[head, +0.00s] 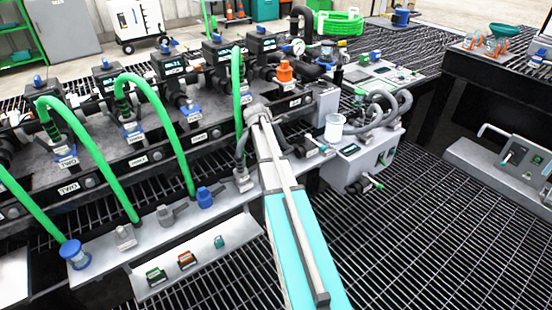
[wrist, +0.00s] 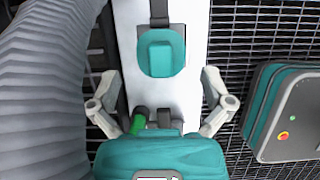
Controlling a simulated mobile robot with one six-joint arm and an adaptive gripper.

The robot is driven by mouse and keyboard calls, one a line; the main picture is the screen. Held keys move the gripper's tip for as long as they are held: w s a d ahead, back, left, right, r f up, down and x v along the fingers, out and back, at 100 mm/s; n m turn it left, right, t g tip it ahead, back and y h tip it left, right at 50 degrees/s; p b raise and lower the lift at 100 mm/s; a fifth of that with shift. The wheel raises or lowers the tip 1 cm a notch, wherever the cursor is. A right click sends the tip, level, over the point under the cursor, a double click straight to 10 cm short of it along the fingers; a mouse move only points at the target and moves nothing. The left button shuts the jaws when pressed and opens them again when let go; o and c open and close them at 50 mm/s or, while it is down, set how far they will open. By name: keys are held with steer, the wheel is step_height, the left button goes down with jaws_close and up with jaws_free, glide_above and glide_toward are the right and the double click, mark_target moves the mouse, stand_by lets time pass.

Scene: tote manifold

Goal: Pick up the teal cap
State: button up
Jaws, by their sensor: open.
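In the wrist view, a teal cap (wrist: 161,54) with rounded corners sits on a narrow pale strip, with a black strap-like piece above it. My gripper (wrist: 161,80) is open, with one grey finger on each side of the strip. The cap lies between and slightly beyond the fingertips, and neither finger visibly touches it. The gap in height cannot be told. In the head view, my arm crosses the middle of the picture and the gripper cannot be made out. A small teal piece (head: 219,242) shows on the lower shelf there; I cannot tell whether it is the same cap.
A thick grey corrugated hose (wrist: 45,90) runs close left of my gripper. A small green-ended part (wrist: 139,118) is near the gripper's base. In the head view, green hoses (head: 158,105) arch from the manifold to a ledge with blue fittings (head: 205,196). Grating surrounds the shelf.

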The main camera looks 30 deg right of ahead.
steer(key=shift+f, duration=0.15)
steer(key=shift+b+x, duration=2.45)
steer(key=shift+x, duration=0.05)
steer(key=shift+s, duration=0.1)
steer(key=c, duration=1.1)
